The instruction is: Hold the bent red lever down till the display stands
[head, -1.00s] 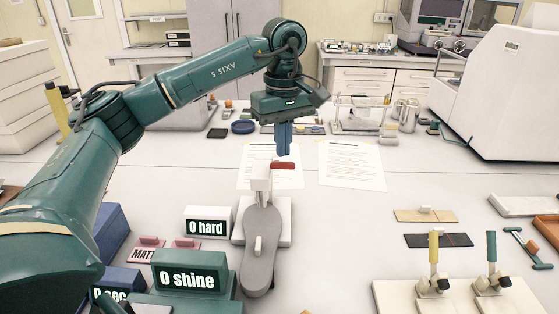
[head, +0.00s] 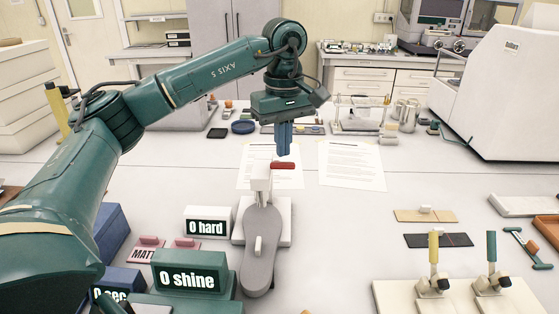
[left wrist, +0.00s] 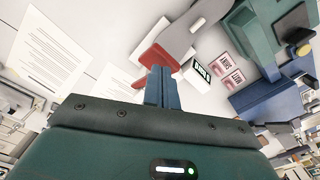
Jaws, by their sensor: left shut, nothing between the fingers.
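The bent red lever (head: 284,165) sits on top of the white post of a small tester standing over a grey shoe sole (head: 260,245). The lever also shows in the left wrist view (left wrist: 152,56), partly covered by my fingers. My left gripper (head: 284,153) is shut and empty, pointing straight down just above the lever. I cannot tell whether the fingertips touch it. The display (head: 207,228) beside the tester reads "0 hard". My right gripper is not in view.
A second display (head: 188,280) reads "0 shine" at the front. A pink MATT block (head: 143,252) stands left of it. Printed sheets (head: 352,166) lie behind the tester. Two upright levers (head: 434,262) stand on a pale base at the right. The table between is clear.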

